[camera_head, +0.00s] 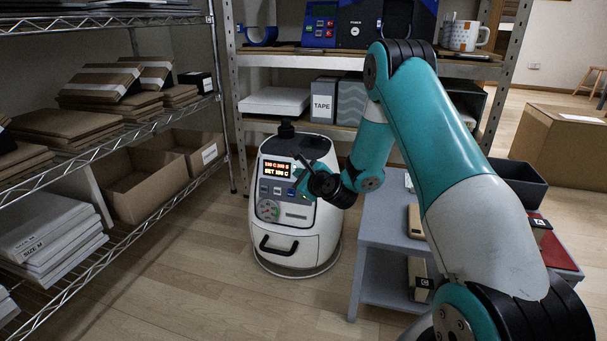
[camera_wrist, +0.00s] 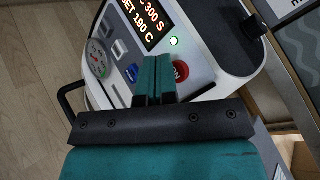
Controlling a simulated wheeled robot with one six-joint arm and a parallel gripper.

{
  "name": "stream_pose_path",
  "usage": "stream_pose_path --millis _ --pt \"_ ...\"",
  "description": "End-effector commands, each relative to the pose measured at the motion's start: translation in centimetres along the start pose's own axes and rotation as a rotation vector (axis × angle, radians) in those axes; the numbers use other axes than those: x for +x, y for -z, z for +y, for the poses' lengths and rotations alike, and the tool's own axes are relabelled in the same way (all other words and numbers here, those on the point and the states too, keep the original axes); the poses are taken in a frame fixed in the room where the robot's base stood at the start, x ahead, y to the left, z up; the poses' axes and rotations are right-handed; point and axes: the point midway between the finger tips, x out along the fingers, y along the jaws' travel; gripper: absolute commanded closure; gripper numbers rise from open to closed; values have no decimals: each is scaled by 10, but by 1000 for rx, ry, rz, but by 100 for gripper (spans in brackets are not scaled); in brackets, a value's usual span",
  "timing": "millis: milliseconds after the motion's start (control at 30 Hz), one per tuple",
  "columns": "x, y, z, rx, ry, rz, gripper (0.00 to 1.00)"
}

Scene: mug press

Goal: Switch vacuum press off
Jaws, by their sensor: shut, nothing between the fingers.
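The vacuum press (camera_head: 284,240) is a rounded white machine on the floor, with a dark front panel and a lit orange display (camera_head: 274,169). In the wrist view the display (camera_wrist: 146,20) reads "300 S" and "SET 190 C". A small green light (camera_wrist: 174,42) glows below it. A red round switch with white lettering (camera_wrist: 181,71) sits just right of my fingers, partly hidden by them. My gripper (camera_wrist: 155,62) is shut and empty, its teal fingers over the panel between a blue button (camera_wrist: 131,73) and the red switch. Whether they touch the panel I cannot tell.
The press has a round gauge (camera_wrist: 97,58) and a drawer handle (camera_head: 278,247). A wire shelf with boxes (camera_head: 160,185) stands left, a metal shelf (camera_head: 350,60) behind. A grey cart (camera_head: 387,235) stands close on the right. The floor in front is clear.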

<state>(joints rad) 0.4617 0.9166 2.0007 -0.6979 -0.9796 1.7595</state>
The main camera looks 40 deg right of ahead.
Motion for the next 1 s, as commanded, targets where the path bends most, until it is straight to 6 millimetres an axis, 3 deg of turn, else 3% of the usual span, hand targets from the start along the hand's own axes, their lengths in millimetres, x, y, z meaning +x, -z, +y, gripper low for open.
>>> stream_pose_path --millis 1000 --pt "7 5 -5 0 0 0 100"
